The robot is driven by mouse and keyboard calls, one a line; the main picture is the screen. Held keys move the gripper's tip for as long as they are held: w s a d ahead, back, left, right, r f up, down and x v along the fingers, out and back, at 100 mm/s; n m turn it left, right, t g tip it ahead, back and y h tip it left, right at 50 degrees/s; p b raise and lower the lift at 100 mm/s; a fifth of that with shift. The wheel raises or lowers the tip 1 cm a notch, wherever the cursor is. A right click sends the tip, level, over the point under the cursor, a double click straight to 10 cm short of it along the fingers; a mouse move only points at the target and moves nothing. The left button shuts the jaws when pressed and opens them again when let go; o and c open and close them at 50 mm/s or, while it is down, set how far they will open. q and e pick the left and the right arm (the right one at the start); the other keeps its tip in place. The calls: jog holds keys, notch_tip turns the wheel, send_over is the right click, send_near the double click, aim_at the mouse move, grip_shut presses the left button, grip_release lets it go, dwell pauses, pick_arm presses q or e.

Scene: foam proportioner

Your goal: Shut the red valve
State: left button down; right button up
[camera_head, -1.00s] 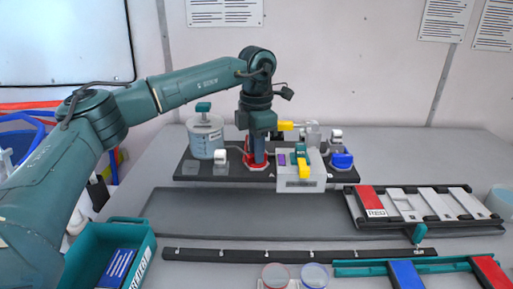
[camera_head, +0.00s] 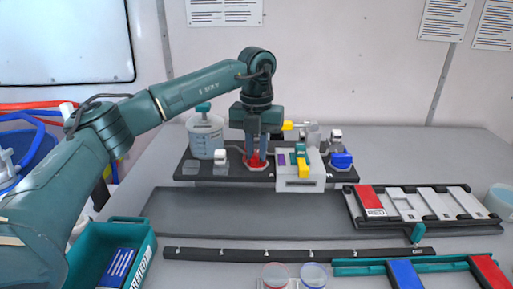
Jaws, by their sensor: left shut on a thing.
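The red valve (camera_head: 256,161) sits low on the dark base plate (camera_head: 222,174), between the clear tank and the grey box. My left gripper (camera_head: 256,153) points straight down over it from above. Its two fingers show side by side and are shut on the red valve, whose red part shows between and below the fingertips. The fingers hide some of the valve. My right gripper is not in view.
A clear tank (camera_head: 205,141) stands left of the gripper. A grey box (camera_head: 301,183) with a yellow lever (camera_head: 303,170) stands close on the right, beside a blue part (camera_head: 342,160). A teal bin (camera_head: 142,250) and a red-blocked rack (camera_head: 375,202) are nearer.

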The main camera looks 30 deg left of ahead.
aim_at(256, 154)
pick_arm(q)
jog(key=shift+r+n, duration=0.1)
jog(key=shift+n, duration=1.1)
jog(key=c, duration=1.4)
grip_release()
notch_tip(256, 154, up, 13)
jog(key=shift+r, duration=0.1)
